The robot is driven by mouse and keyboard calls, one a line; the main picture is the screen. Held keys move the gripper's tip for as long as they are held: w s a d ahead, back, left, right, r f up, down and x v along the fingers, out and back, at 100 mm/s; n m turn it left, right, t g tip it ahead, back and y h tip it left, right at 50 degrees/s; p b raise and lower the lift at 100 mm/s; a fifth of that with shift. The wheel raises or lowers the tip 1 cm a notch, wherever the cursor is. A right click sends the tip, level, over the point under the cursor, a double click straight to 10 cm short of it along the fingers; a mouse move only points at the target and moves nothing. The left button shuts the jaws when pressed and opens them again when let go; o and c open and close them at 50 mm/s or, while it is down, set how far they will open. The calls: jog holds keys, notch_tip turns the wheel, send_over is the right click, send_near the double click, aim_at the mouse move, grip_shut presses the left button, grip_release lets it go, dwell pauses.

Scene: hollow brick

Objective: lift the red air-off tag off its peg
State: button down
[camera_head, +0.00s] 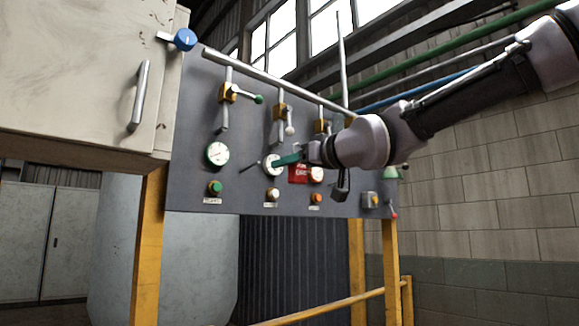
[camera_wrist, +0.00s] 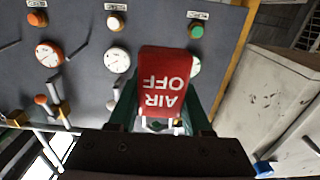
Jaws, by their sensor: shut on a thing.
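The red tag (camera_head: 298,174) with white lettering hangs just below my gripper (camera_head: 288,160), in front of the grey panel. In the wrist view the tag (camera_wrist: 166,78) fills the middle, its words "AIR OFF" upside down. My green fingers stand on either side of its lower part in that picture, and my gripper (camera_wrist: 160,108) is shut on it. I cannot make out the peg, and I cannot tell whether the tag still touches it.
The grey panel (camera_head: 187,140) carries gauges, such as a white gauge (camera_head: 217,154), buttons and valve levers (camera_head: 280,112) close around my gripper. A beige cabinet (camera_head: 90,70) stands out at left. A pipe (camera_head: 270,80) runs along the panel's top.

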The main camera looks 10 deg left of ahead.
jog(key=x, duration=1)
dwell(1.2)
